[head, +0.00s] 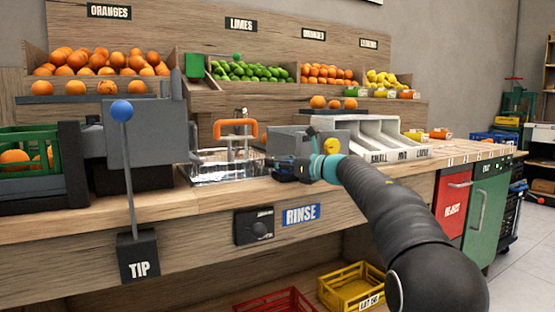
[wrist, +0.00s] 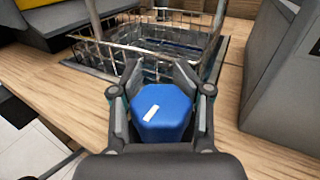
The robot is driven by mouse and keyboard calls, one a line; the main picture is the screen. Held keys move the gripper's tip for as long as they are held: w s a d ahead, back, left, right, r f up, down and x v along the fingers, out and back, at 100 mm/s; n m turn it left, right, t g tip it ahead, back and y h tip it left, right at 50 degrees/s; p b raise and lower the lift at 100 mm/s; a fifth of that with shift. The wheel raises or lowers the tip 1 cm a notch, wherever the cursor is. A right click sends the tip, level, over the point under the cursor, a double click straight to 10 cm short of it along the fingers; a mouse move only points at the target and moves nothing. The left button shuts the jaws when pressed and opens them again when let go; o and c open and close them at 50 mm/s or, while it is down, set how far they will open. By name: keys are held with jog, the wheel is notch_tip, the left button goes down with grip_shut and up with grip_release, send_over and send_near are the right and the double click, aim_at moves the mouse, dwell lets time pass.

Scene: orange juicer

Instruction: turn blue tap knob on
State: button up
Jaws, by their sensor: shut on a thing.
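The blue tap knob (wrist: 162,112) is a faceted blue block with a white mark on top, in the middle of the wrist view. My gripper (wrist: 158,75) has a finger on either side of it and is shut on it. In the head view my gripper (head: 283,170) is over the counter at the right end of the sink (head: 222,172). The knob is hidden there behind my gripper. The orange tap spout (head: 236,124) arches above the sink.
A wire basket (wrist: 140,50) lies in the sink just beyond the knob. A grey box (wrist: 285,80) stands close on the right in the wrist view.

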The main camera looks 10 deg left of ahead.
jog(key=shift+d+f, duration=0.1)
jog(key=shift+f, duration=0.05)
jog(key=o, duration=0.9)
jog(key=shift+d, duration=0.15)
jog(key=v, duration=1.1)
jog(key=shift+d, duration=0.4)
jog(key=shift+s+r, duration=0.1)
jog(key=shift+r, duration=0.15)
